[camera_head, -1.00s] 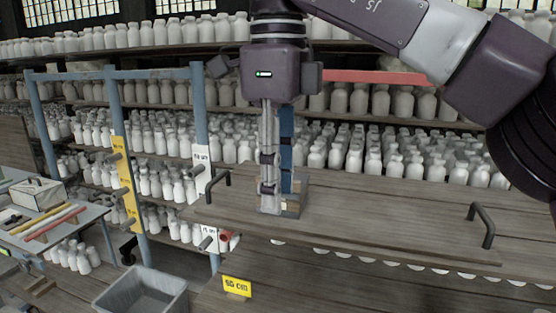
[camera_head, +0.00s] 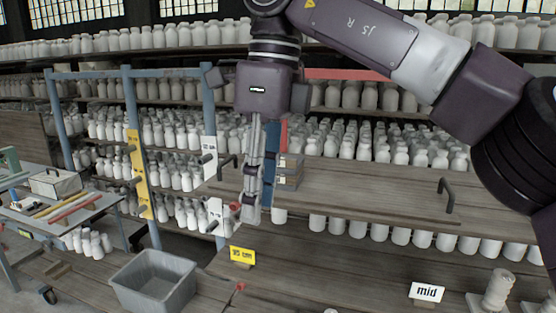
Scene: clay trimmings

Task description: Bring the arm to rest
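My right arm comes in from the upper right, and my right gripper (camera_head: 260,213) hangs pointing down near the middle of the head view. Its grey finger and a bluish finger beside it run parallel with a gap between them, and I see nothing held there. The fingertips are in front of the near edge of the raised wooden board (camera_head: 345,198), over the lower wooden surface; the exact height is hard to tell. A small grey box-like block (camera_head: 290,172) is on the board behind the fingers, partly hidden. My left gripper is out of view.
A grey bin (camera_head: 153,283) stands at lower left, near a yellow sign (camera_head: 242,256). A black handle (camera_head: 446,195) rises from the board. A "mid" sign (camera_head: 427,292) and a pale stacked piece (camera_head: 498,288) stand at lower right. Shelves of white bottles fill the back.

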